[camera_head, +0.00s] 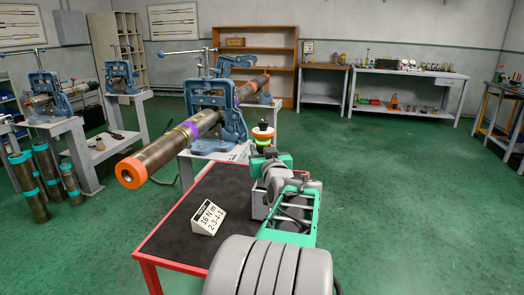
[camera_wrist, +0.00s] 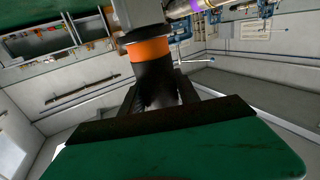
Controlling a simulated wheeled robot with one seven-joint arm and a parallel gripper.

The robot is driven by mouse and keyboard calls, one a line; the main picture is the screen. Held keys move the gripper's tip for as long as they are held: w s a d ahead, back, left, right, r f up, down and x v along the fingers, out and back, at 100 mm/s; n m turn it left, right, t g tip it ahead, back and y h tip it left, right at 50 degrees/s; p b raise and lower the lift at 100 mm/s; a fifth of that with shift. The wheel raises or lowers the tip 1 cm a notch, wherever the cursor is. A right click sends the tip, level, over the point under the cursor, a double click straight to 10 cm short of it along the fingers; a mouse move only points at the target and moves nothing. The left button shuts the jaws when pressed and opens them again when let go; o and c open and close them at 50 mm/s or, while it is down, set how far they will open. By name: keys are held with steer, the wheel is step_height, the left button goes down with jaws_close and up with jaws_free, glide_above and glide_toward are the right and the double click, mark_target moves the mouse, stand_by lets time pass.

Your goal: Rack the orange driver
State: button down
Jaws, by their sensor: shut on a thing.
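The orange driver (camera_head: 263,133) shows in the head view as a dark top with an orange band, just beyond the end of my arm. In the wrist view the orange driver (camera_wrist: 149,50) has a black body below its orange band. My gripper (camera_wrist: 158,92) is shut on that black body, with a dark finger at each side. In the head view my gripper (camera_head: 266,152) is partly hidden by my own arm. The driver appears roughly upright, above the far right edge of the red-edged table. I cannot make out a rack clearly.
The red-edged table (camera_head: 180,232) has a dark top with a white sign (camera_head: 208,217) reading 16 Nm and 2-3-4-1. A long pipe (camera_head: 165,151) with an orange end lies in a blue vise (camera_head: 211,118) just behind. Open green floor lies to the right.

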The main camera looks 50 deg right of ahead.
steer(key=shift+f+b, duration=2.8)
steer(key=shift+b, duration=0.25)
stand_by(2.7)
steer(key=c, duration=1.2)
jaws_free()
steer(key=o, duration=0.4)
steer(key=shift+r, duration=0.15)
steer(key=v, duration=0.7)
steer(key=shift+s+a, duration=0.25)
steer(key=shift+s, duration=0.05)
